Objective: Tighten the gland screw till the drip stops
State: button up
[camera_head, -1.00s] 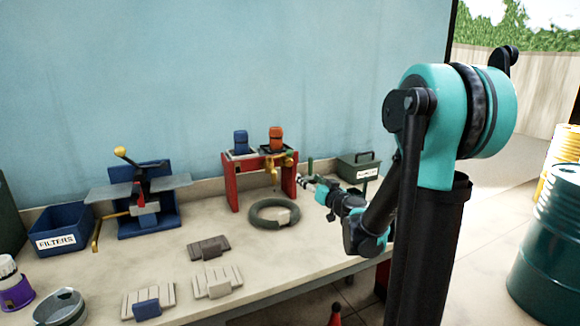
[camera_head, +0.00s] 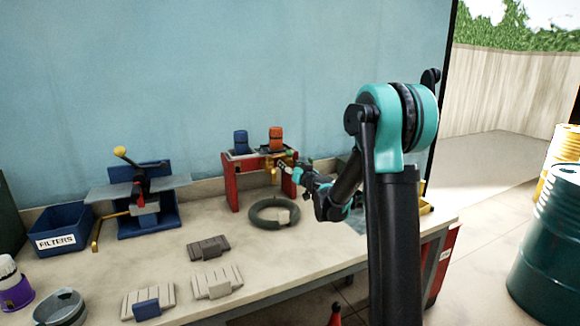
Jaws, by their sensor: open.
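A red stand (camera_head: 232,186) at the back of the bench carries a blue container (camera_head: 240,141) and an orange container (camera_head: 276,139). Brass-coloured tap parts (camera_head: 281,158) sit at the stand's right end, below the orange container. The gland screw and any drip are too small to make out. My gripper (camera_head: 283,168) is open, its fingertips close to the tap at the stand's right side. I cannot tell whether they touch it. A dark ring (camera_head: 258,217) lies on the bench below, in front of the stand.
A blue FILTERS bin (camera_head: 62,231) and a blue clamp device with a yellow-knobbed lever (camera_head: 140,205) stand left. Several slatted blocks (camera_head: 217,282) lie on the bench (camera_head: 190,262). A metal bowl (camera_head: 60,308) and purple-based bottle (camera_head: 14,290) are front left. Drums (camera_head: 545,240) stand right.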

jog(key=shift+c, duration=0.5)
jog(key=c, duration=1)
jog(key=shift+c, duration=0.2)
jog(key=shift+m, duration=0.3)
jog(key=shift+a+m, duration=0.1)
jog(key=shift+m, duration=2.7)
jog(key=o, duration=1.1)
jog(key=shift+o, duration=0.2)
